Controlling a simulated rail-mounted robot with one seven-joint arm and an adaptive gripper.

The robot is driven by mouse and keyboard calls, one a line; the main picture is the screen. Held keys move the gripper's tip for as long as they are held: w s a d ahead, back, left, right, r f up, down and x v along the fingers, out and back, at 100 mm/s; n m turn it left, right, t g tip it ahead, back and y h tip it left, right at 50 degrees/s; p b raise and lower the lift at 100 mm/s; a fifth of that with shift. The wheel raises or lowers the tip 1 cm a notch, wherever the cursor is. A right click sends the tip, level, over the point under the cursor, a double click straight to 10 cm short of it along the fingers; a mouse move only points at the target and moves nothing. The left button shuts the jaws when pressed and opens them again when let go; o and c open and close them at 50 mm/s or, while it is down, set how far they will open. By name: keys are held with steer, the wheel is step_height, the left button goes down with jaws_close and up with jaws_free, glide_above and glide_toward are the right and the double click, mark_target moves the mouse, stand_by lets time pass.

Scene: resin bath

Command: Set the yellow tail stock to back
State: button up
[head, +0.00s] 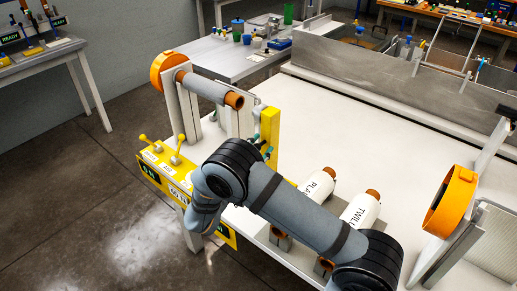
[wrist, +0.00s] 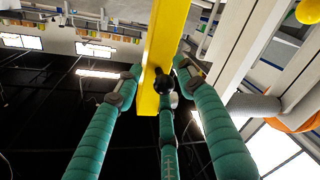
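The yellow tail stock (head: 271,128) is an upright yellow piece at the near end of a grey roll on the left stand. In the wrist view it is a tall yellow bar (wrist: 166,35) with a black knob (wrist: 163,84). My gripper (wrist: 158,76) has its green fingers around the bar and knob, one finger on each side and one below. The fingertips look very close to the bar; whether they press on it I cannot tell. In the head view my gripper (head: 266,151) is mostly hidden behind my arm.
The grey roll (head: 206,88) has an orange ring (head: 168,68) at its far end. A yellow box with levers (head: 160,165) stands left of my arm. White rolls labelled PLA (head: 317,189) and TWILL (head: 360,211) lie right of it. The white table (head: 345,120) behind is clear.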

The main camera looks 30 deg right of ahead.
steer(key=v, duration=1.1)
steer(key=shift+s+a, duration=0.2)
steer(key=shift+a, duration=0.05)
steer(key=x, duration=1.1)
steer(key=shift+w+d, duration=0.25)
steer(key=shift+d, duration=0.05)
steer(key=shift+w+d, duration=0.2)
steer(key=shift+w, duration=0.05)
steer(key=shift+w+a, duration=0.15)
steer(key=shift+w, duration=0.15)
steer(key=shift+w+a, duration=0.2)
steer(key=shift+a, duration=0.1)
